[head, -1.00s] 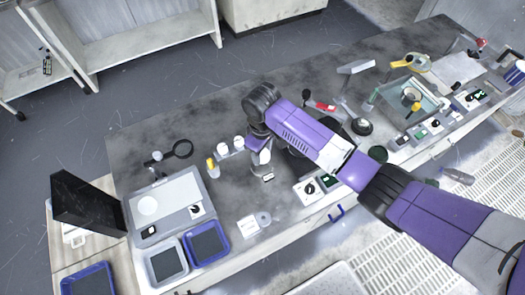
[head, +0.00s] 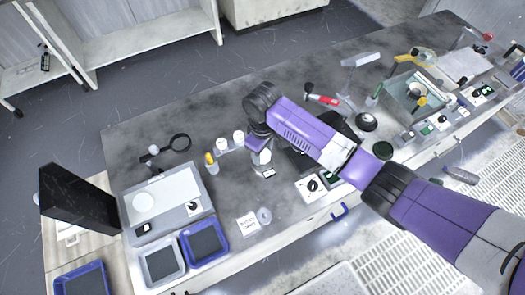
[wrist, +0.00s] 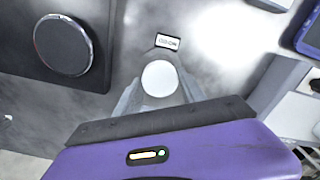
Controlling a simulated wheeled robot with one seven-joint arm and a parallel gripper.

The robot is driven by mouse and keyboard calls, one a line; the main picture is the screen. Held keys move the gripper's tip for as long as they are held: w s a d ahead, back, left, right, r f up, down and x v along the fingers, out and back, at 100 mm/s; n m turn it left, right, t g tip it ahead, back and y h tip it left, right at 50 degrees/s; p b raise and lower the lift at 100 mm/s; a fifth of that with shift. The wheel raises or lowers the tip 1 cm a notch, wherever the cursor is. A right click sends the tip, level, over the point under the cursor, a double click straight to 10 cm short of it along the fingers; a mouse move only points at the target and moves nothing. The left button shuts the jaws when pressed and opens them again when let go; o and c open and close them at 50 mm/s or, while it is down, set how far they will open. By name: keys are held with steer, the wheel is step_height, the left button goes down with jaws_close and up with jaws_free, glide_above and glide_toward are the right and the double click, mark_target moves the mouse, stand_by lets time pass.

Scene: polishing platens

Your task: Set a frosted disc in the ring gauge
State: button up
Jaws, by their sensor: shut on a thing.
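My gripper (head: 262,164) points down at the middle of the bench, close to its top. In the wrist view my gripper (wrist: 158,84) is shut on a round white frosted disc (wrist: 160,77), held flat between the fingertips. The disc cannot be made out in the head view. A small pale round piece (head: 264,215) beside a white card (head: 247,224) lies nearer the bench's front edge, apart from the gripper; it looks like the ring gauge, but its opening is unclear. A small printed label (wrist: 167,41) lies just beyond the disc in the wrist view.
Bottles with white caps (head: 238,137) and a yellow-topped bottle (head: 211,161) stand left of my gripper. A black unit with a round platen (wrist: 63,43) is close on the other side. Blue-rimmed (head: 224,253) and grey trays are at front left.

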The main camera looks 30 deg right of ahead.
steer(key=shift+f+b, duration=0.3)
steer(key=shift+f, duration=1.15)
stand_by(1.7)
steer(key=o, duration=1.5)
steer(key=shift+r, duration=0.1)
step_height(320, 180, up, 8)
steer(key=shift+f, duration=0.2)
